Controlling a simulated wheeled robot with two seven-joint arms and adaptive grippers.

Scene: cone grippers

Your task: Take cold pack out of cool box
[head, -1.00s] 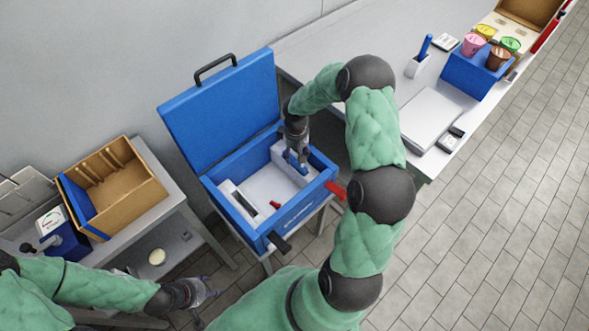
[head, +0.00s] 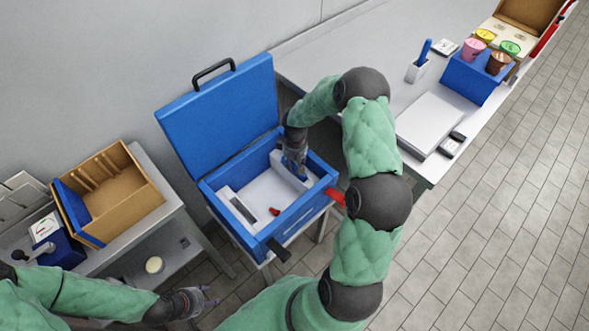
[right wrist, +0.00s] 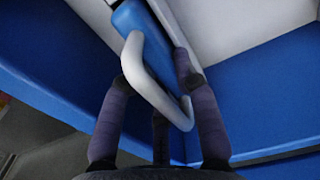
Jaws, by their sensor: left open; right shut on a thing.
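The blue cool box (head: 301,211) stands open with its lid (head: 220,115) tilted up at the back. My right gripper (head: 294,172) reaches down into its right side, at a long white holder (head: 285,178). In the right wrist view the cold pack (right wrist: 137,18) is blue with a white loop handle (right wrist: 150,82). My right gripper (right wrist: 160,85) is shut on this handle, with fingers on both sides of it. The pack's lower part is hidden. My left gripper (head: 207,301) is open and empty, low at the left, outside the box.
A second white holder (head: 231,202) with a dark slot and a small red piece (head: 274,211) are inside the box. A table (head: 340,45) is at right, a wooden crate (head: 148,197) at left.

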